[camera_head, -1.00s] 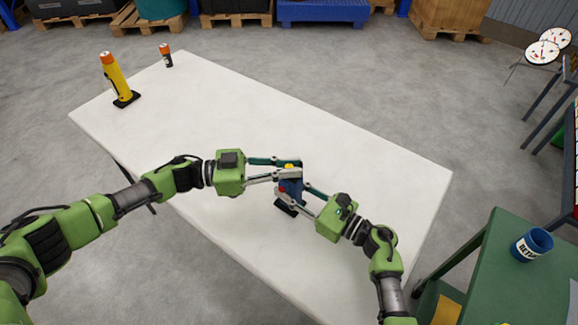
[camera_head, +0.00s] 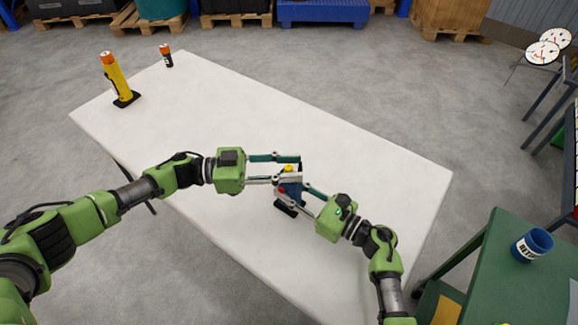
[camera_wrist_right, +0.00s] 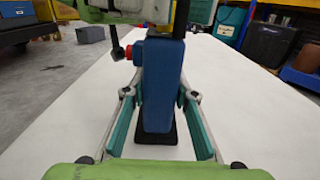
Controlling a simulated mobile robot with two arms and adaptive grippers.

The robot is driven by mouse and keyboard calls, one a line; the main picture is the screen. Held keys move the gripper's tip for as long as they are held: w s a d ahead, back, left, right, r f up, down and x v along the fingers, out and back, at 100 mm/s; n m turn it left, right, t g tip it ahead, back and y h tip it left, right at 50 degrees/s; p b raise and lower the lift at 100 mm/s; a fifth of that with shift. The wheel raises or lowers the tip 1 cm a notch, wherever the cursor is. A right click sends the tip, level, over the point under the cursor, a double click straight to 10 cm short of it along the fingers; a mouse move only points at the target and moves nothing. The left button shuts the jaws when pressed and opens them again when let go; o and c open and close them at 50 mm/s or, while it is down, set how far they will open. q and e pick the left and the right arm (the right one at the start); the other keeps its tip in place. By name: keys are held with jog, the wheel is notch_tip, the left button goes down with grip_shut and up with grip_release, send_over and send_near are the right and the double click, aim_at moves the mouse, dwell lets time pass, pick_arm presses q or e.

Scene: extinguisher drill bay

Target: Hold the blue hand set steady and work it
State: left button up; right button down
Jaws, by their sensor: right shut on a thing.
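The blue hand set (camera_head: 292,186) stands upright on its black foot on the white table (camera_head: 390,190), with a yellow knob (camera_head: 289,168) on top and a red part (camera_head: 282,190) on its side. My right gripper (camera_head: 295,193) is shut on its body from the lower right. In the right wrist view the blue body (camera_wrist_right: 160,85) sits between the right gripper's two fingers (camera_wrist_right: 162,97), and the red part (camera_wrist_right: 127,52) shows at left. My left gripper (camera_head: 287,169) is open, its fingers spread to either side of the yellow knob; contact cannot be told.
A yellow torch-like unit (camera_head: 116,78) and a small orange-topped black one (camera_head: 166,56) stand at the table's far left.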

pick_arm(q)
jog(key=a, duration=1.2)
jog(key=shift+s, duration=0.3)
pick_arm(e)
jog(key=shift+d, duration=0.1)
jog(key=c, duration=1.6)
grip_release()
